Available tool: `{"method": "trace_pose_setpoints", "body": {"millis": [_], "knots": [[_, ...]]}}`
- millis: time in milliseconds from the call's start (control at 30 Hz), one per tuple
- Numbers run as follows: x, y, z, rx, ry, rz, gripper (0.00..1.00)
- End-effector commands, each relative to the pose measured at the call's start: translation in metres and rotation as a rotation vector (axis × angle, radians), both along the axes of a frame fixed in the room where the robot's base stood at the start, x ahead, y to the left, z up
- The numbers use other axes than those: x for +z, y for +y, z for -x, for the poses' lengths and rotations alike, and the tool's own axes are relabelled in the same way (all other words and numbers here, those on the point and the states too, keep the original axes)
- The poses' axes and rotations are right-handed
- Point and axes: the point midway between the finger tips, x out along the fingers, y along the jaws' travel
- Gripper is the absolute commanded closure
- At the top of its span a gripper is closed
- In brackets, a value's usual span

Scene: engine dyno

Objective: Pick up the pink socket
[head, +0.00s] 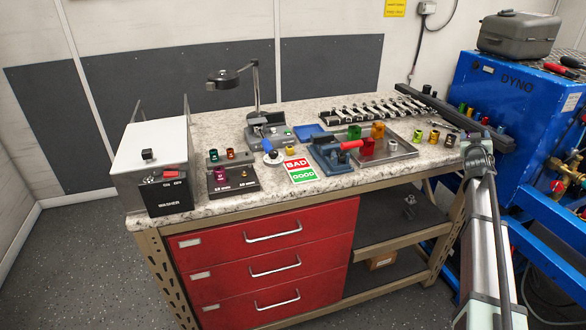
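A small magenta-pink socket (220,173) stands on the black block with white lettering at the left of the bench. It is the only socket I see that looks pink, and its shade is close to purple. My arm rises along the right side of the picture, and its far end (477,158) is by the bench's right end, far from this socket. I cannot make out the fingers there or whether they hold anything.
A white washer box (150,160) stands left of the black block, with a lamp (240,90) behind. A blue vise (330,155), a bad/good card (300,170), a metal tray (392,148) with coloured sockets and a wrench row (375,108) fill the right. The blue dyno (515,90) stands beyond.

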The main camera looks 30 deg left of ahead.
Motion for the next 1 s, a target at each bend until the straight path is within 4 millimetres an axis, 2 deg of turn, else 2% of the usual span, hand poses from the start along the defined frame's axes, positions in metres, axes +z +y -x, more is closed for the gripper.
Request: {"method": "trace_pose_setpoints", "body": {"millis": [33, 200, 367, 467, 567, 667, 867, 1000], "knots": [[0.034, 0.006, -0.01, 0.016, -0.052, 0.005, 0.34], [0.124, 0.028, -0.019, 0.065, -0.182, 0.025, 0.34], [0.19, 0.061, -0.018, 0.103, -0.253, 0.028, 0.34], [0.222, 0.098, -0.012, 0.122, -0.26, 0.017, 0.34], [0.23, 0.137, -0.003, 0.13, -0.218, -0.004, 0.34], [0.228, 0.179, 0.009, 0.138, -0.151, -0.026, 0.34], [0.204, 0.275, 0.048, 0.17, 0.045, -0.059, 0.34], [0.183, 0.342, 0.087, 0.209, 0.197, -0.064, 0.34]]}}
